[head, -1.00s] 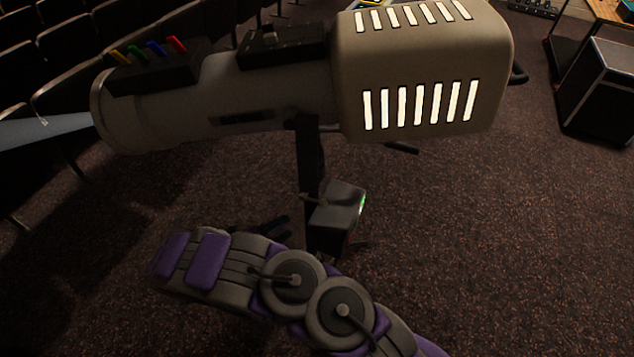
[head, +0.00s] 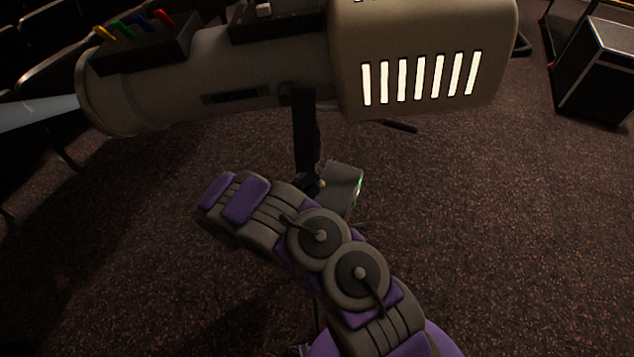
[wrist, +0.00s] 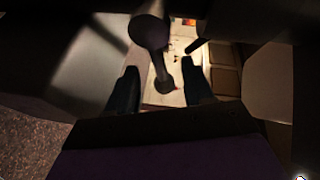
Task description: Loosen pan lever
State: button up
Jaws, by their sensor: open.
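A large beige spotlight (head: 200,85) stands on a dark post (head: 306,135) in the head view. A small grey box (head: 343,182) with a green light is low by the post. My gripper (head: 313,184) is at the post beside this box, partly hidden behind my arm. In the wrist view, my gripper (wrist: 160,72) is open, with a dark finger on each side. A grey rod with a rounded end, which looks like the pan lever (wrist: 158,60), reaches down between the fingers. I cannot tell whether they touch it. The lever cannot be made out in the head view.
Rows of dark seats (head: 45,95) stand at the left. A black speaker-like box (head: 600,70) is at the right. Dark carpet (head: 480,220) lies clear to the right. A pale surface (wrist: 165,92) shows beyond the fingers in the wrist view.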

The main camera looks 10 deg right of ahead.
jog(key=x, duration=0.4)
jog(key=shift+s+d+r, duration=0.1)
jog(key=shift+s+d, duration=0.2)
jog(key=shift+d, duration=0.1)
jog(key=shift+a, duration=0.85)
jog(key=shift+c, duration=1.5)
jog(key=shift+d, duration=0.55)
jog(key=c, duration=0.5)
grip_shut()
